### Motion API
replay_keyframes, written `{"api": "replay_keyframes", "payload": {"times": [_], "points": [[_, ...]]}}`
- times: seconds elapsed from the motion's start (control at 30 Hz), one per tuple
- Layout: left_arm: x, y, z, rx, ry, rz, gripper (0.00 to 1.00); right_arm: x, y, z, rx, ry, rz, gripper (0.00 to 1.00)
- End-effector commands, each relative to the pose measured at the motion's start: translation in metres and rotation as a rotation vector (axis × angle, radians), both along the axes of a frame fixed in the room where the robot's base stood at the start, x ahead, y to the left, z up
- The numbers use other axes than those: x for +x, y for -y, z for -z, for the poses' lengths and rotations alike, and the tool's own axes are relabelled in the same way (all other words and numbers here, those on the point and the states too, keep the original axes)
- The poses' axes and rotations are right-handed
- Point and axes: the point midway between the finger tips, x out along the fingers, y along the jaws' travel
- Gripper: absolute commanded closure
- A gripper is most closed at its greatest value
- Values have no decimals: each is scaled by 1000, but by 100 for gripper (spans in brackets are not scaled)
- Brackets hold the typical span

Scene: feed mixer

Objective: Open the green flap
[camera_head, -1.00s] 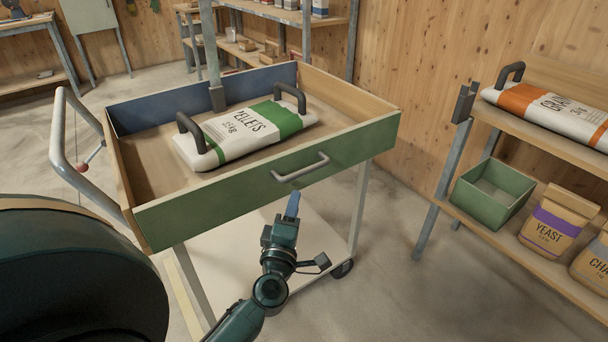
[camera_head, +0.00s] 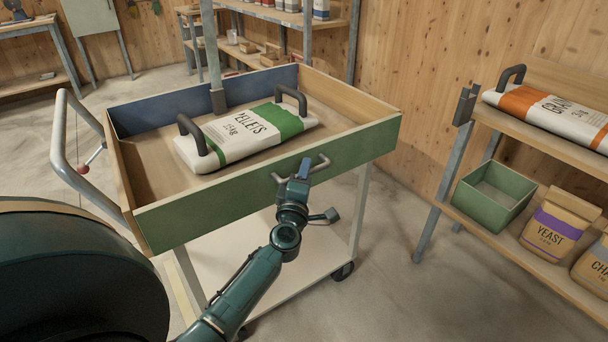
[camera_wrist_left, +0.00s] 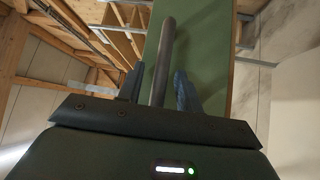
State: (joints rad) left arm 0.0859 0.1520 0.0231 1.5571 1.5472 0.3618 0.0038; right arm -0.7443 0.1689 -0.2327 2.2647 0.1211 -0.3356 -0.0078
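The green flap (camera_head: 225,204) is the front wall of the cart's wooden tray and stands upright, closed. Its grey bar handle (camera_head: 321,164) is on the outer face, partly hidden by my left gripper (camera_head: 303,172). In the left wrist view the handle (camera_wrist_left: 163,58) runs between the two blue fingers of my left gripper (camera_wrist_left: 158,90), with the green face of the flap (camera_wrist_left: 205,50) behind it. Gaps show between the handle and the fingers, so the gripper is open around the bar. My right gripper is in neither view.
A pellets bag (camera_head: 246,135) with dark handles lies in the tray. The cart has a pale lower shelf (camera_head: 240,262) and a push bar (camera_head: 58,140) at left. A rack at right holds a green box (camera_head: 492,197) and a yeast bag (camera_head: 556,222). Floor between is clear.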

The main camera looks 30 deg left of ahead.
Motion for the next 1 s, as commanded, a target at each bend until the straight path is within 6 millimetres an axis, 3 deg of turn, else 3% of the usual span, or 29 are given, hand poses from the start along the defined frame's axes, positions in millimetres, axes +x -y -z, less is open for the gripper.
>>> {"api": "replay_keyframes", "payload": {"times": [0.4,1.0], "points": [[0,0,0,0,0,0,99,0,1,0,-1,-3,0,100],[-1,3,5,24,10,1,100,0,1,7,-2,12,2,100]]}}
